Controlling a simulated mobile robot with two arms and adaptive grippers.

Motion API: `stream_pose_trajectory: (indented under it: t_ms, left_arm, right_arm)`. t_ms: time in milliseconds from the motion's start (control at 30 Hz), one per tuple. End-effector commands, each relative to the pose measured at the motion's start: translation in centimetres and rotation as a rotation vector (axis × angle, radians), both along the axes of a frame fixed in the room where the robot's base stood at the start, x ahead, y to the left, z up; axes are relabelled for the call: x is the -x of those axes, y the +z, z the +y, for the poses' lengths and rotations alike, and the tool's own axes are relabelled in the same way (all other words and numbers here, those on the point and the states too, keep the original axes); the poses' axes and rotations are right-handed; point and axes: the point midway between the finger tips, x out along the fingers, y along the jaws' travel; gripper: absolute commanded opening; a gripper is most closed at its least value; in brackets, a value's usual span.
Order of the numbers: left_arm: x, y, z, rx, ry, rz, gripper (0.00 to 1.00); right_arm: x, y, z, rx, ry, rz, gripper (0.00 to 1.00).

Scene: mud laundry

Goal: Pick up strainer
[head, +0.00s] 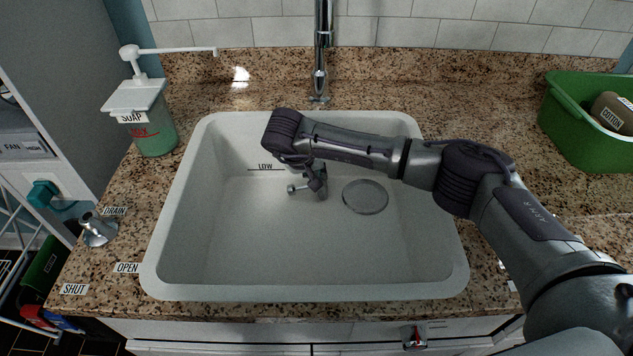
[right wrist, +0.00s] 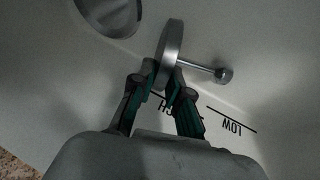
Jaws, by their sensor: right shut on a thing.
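The strainer (right wrist: 172,48) is a metal disc with a thin stem ending in a round knob. In the right wrist view it stands on edge between the fingertips of my right gripper (right wrist: 164,75), with the stem pointing right. My right gripper is shut on the disc. In the head view this gripper (head: 315,177) reaches down inside the sink, and the strainer's knob (head: 292,188) shows to its left. Much of the disc is hidden there by the gripper. My left gripper is in neither view.
The white sink (head: 215,293) has a round drain (head: 365,197) just right of the gripper. A faucet (head: 320,80) stands behind. A soap dispenser (head: 150,120) and drain knob (head: 97,230) are at left; a green bin (head: 580,130) is at right. The sink's front is clear.

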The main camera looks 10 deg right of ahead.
Motion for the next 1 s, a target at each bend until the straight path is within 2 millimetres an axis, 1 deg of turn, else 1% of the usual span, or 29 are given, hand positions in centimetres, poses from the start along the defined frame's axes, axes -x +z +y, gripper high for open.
stream_pose_trajectory:
  t_ms: [167, 267, 367, 467, 600, 700, 800, 1000]
  left_arm:
    - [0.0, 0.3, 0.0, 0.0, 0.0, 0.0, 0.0]
    - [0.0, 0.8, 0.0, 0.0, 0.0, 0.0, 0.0]
    - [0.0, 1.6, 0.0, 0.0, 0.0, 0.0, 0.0]
    - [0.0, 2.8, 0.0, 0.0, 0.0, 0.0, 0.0]
    - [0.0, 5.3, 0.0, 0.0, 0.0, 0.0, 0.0]
    - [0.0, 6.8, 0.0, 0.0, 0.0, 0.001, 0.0]
    - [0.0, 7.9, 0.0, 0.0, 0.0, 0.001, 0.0]
    - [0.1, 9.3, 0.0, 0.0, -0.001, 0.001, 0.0]
  right_arm:
    - [0.0, 0.4, 0.0, 0.0, 0.0, -0.001, 0.0]
    - [-0.1, 1.3, 0.0, 0.0, 0.0, -0.002, 0.0]
    - [-0.1, 2.7, 0.0, 0.0, 0.0, -0.003, 0.0]
    - [-0.1, 4.6, 0.0, 0.0, 0.001, -0.004, 0.0]
    - [1.3, 6.7, -2.6, 0.002, -0.002, 0.0, 0.0]
    - [2.4, 8.0, -4.6, 0.002, -0.002, 0.0, 0.0]
    - [3.4, 9.0, -6.4, 0.001, -0.003, -0.001, 0.0]
    - [4.8, 10.4, -8.9, 0.0, -0.001, 0.0, 0.0]
